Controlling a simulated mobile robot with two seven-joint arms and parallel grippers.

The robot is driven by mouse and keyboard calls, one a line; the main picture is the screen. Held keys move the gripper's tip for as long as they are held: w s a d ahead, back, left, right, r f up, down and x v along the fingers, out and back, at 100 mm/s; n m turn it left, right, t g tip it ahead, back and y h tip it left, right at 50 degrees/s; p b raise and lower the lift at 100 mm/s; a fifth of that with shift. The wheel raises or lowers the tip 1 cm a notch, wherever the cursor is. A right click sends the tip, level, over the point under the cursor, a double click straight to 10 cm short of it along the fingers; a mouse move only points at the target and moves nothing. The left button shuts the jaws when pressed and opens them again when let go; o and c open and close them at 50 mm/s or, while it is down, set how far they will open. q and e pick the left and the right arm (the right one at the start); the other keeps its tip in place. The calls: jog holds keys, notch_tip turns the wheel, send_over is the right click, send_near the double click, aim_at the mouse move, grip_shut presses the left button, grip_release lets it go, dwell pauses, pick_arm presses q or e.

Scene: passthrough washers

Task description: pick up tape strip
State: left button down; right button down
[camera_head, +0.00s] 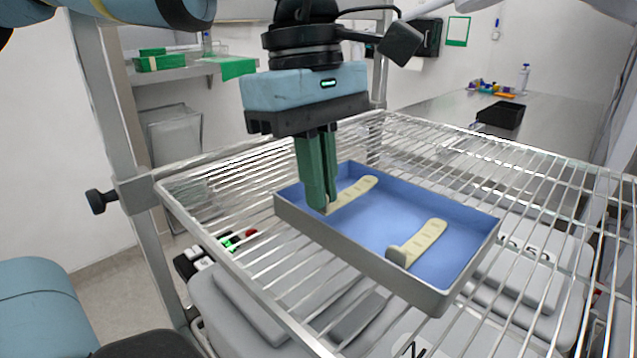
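Two cream tape strips lie in a blue-floored grey tray. The far strip (355,191) has its near end at my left gripper's fingertips. The near strip (425,241) lies apart on the right, with a grey rounded tab at its front end. My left gripper (327,208) points down into the tray's left part. Its green fingers are close together around or beside the far strip's end. The fingers hide part of that end, and I cannot tell whether they grip it. My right gripper is not in view.
The tray (350,258) stands on a wire rack shelf (230,185), with bare wire around it. A metal post (115,120) rises at the left. Grey containers (270,310) lie below the rack. A steel counter (440,115) with a black bin (500,114) stands behind.

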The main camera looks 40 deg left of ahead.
pick_arm(q)
jog(key=shift+s+d+r+p, duration=0.2)
jog(key=shift+r, duration=0.4)
jog(key=shift+s+d+r+p, duration=0.15)
jog(key=shift+s+r, duration=0.05)
jog(key=shift+r, duration=0.35)
jog(key=s+d+r, duration=0.1)
jog(key=s+d, duration=0.8)
jog(key=s, duration=0.2)
jog(key=shift+s+d+p, duration=0.15)
jog(key=shift+s+p, duration=0.2)
jog(key=shift+s, duration=0.05)
